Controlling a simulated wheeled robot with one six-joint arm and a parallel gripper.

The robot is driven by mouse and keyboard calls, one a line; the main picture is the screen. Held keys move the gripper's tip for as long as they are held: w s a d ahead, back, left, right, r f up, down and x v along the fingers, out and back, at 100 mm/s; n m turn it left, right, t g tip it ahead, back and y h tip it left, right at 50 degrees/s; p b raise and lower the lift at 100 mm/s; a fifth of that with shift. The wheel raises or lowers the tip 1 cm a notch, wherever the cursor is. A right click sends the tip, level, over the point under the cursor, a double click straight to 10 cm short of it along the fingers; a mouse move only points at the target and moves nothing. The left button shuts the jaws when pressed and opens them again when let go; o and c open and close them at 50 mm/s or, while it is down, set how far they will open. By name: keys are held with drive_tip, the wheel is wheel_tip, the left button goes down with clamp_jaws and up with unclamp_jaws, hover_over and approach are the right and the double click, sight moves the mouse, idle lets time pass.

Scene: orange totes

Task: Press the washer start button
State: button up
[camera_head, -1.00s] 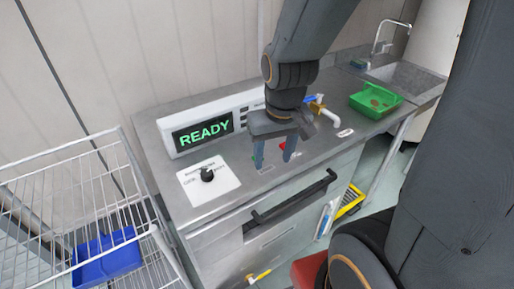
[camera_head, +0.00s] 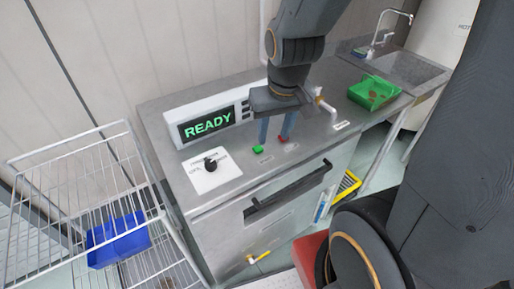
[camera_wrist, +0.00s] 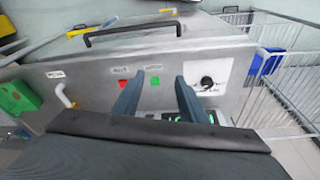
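The washer (camera_head: 232,180) is a grey metal cabinet with a display (camera_head: 206,126) reading READY in green. A green button (camera_head: 258,149) and a red button (camera_head: 282,139) sit on its top near the front edge. In the wrist view the green button (camera_wrist: 155,81) lies between the lines of my fingers, and the red button (camera_wrist: 123,83) is beside the other finger; small labels by them are too blurred to read. My gripper (camera_head: 275,140) points down over the top, just behind the buttons. Its two fingers are apart with nothing between them. I cannot tell whether a fingertip touches the surface.
A black knob (camera_head: 210,164) on a white plate is left of the buttons. A black handle (camera_head: 287,190) crosses the washer front. A wire rack (camera_head: 75,165) with a blue bin (camera_head: 118,240) stands left. A green tray (camera_head: 373,92) and tap (camera_head: 325,105) are right.

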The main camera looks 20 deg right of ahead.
clamp_jaws()
idle(1.4)
